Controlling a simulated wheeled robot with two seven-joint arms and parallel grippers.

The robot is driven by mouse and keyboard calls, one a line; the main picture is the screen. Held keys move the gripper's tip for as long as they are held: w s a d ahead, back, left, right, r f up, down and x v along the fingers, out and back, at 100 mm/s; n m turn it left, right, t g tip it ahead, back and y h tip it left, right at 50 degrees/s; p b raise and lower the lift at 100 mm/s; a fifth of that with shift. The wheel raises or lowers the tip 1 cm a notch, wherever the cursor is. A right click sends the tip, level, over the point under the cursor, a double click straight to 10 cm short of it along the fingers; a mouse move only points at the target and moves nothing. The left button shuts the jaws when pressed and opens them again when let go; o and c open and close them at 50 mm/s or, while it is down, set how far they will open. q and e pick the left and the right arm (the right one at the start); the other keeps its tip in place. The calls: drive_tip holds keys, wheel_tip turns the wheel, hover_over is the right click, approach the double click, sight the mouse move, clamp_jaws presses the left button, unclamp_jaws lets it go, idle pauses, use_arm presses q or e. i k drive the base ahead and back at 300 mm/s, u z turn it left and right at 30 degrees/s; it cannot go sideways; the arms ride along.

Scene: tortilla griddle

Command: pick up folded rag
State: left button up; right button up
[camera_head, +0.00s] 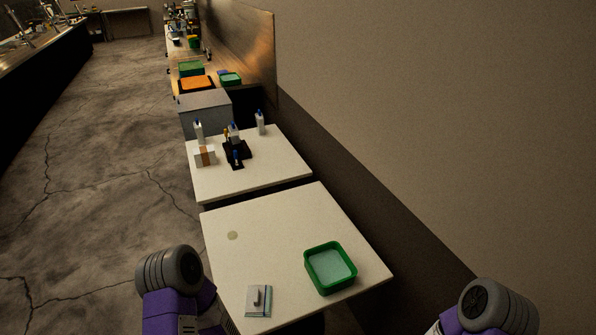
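A small light grey square thing (264,309), which looks like the folded rag, lies flat near the front left edge of the near white table (275,225). It has a stripe along its right side and a small dark thing on top, too small to identify. Parts of my purple and grey arms show at the bottom left and bottom right. Neither gripper is in view. The rag is in the open, between my two arms in the picture.
A green tray (331,268) with a pale inside stands right of the rag. A pale round disc (232,236) lies farther back. A second white table (265,160) behind holds bottles, a box (204,156) and a black holder (236,153). A wall runs along the right.

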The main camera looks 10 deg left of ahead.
sight(258, 300)
drive_tip(key=u, duration=1.65)
drive_tip(key=i, duration=0.5)
drive_tip(key=z, duration=0.15)
